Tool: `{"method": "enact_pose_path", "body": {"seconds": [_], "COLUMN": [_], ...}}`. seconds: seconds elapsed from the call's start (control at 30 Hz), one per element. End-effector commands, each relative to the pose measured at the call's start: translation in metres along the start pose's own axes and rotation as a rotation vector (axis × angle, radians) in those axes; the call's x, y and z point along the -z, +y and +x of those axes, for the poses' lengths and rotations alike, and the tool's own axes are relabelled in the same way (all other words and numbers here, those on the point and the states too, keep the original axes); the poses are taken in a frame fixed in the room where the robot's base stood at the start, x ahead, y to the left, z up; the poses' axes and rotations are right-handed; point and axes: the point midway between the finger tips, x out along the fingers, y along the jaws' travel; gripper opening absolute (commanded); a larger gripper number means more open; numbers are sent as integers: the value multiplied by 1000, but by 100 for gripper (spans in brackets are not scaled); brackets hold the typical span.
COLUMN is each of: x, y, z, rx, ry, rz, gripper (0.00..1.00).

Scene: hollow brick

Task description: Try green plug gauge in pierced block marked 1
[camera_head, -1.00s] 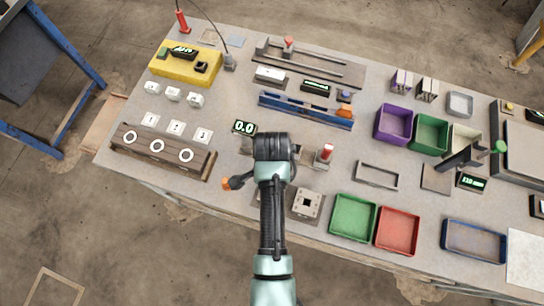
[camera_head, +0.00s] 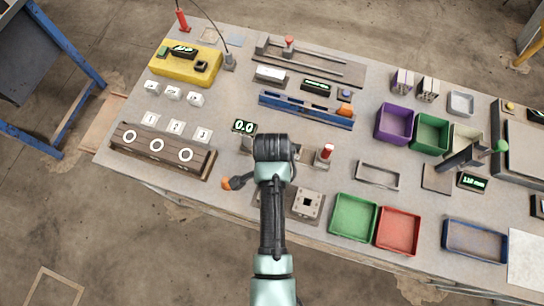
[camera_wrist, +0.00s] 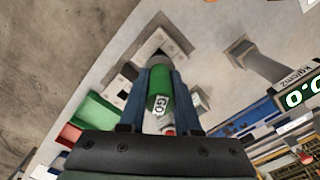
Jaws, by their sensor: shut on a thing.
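My gripper (camera_wrist: 160,72) is shut on the green plug gauge (camera_wrist: 159,88) in the wrist view; a GO label shows on its side. Its dark far end is in front of a pale block or plate, and I cannot tell whether they touch. In the head view, my arm hides the gripper and the gauge. A dark wooden rack (camera_head: 196,166) at the left bears three pierced pale faces, the left one (camera_head: 129,137), the middle one (camera_head: 157,145) and the right one (camera_head: 186,154). Small numbered cards (camera_head: 176,127) stand behind it; I cannot read every number surely.
A grey block with a square hole (camera_head: 318,203) sits right of my arm, beside a green tray (camera_head: 354,218) and a red tray (camera_head: 397,231). A display reading 0.0 (camera_head: 244,126) and a red-topped post (camera_head: 325,153) stand nearby.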

Motion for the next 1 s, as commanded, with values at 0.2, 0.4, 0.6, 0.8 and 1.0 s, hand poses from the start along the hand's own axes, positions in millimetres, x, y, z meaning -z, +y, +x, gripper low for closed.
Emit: {"method": "enact_pose_path", "body": {"seconds": [0.2,0.4,0.6,0.8,1.0], "x": [0,0,0,0,0], "y": [0,-1,-1,-1,0], "z": [5,9,13,17,21], "rx": [1,2,2,2,1], "ry": [0,1,1,1,1], "rz": [0,0,0,0,0], "gripper": [0,0,0,0,0]}}
